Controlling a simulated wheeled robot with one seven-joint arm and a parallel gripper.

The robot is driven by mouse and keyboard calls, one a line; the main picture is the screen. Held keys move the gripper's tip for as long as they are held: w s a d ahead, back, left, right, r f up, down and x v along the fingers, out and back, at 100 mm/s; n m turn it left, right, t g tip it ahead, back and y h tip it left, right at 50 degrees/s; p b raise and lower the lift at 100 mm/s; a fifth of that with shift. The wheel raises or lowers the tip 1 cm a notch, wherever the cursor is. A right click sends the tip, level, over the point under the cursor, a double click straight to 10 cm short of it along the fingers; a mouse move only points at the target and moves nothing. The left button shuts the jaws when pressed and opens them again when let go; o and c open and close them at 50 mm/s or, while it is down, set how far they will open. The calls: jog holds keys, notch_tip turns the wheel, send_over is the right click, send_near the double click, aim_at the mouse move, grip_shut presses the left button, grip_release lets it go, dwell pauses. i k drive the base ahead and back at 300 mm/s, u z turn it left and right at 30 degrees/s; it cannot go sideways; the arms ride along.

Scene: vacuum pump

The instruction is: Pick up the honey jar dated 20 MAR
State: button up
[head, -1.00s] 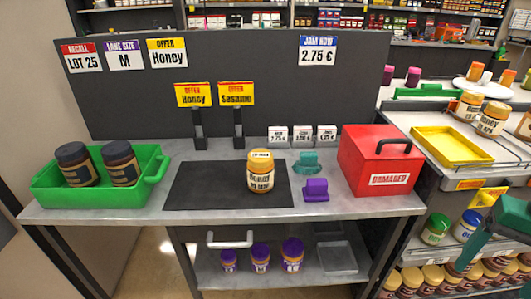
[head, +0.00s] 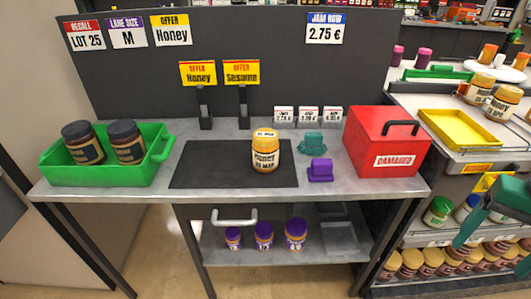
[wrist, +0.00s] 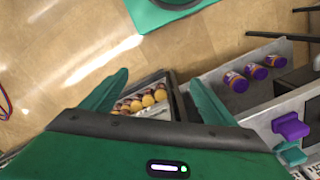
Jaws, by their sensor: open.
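The honey jar (head: 265,155) has a yellow lid and a pale label reading HONEY, with a small date line that looks like 20 MAR. It stands upright on the dark mat (head: 205,170) in the middle of the counter. My gripper (wrist: 160,90) is open and empty in the wrist view, its teal fingers spread above the floor and a shelf of jars. Part of it also shows at the right edge of the head view, well right of the honey jar. The honey jar is not visible in the wrist view.
A green crate (head: 155,165) with two dark-lidded jars stands left. A red DAMAGED box (head: 370,155), teal stamp (head: 312,143) and purple stamp (head: 320,170) are right of the mat. Sign stands rise behind.

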aim_at(266, 144)
jog(key=z, duration=0.65)
jog(key=k, duration=1.7)
jog(key=u, duration=0.85)
jog(key=i, duration=1.45)
jog(key=z, duration=0.05)
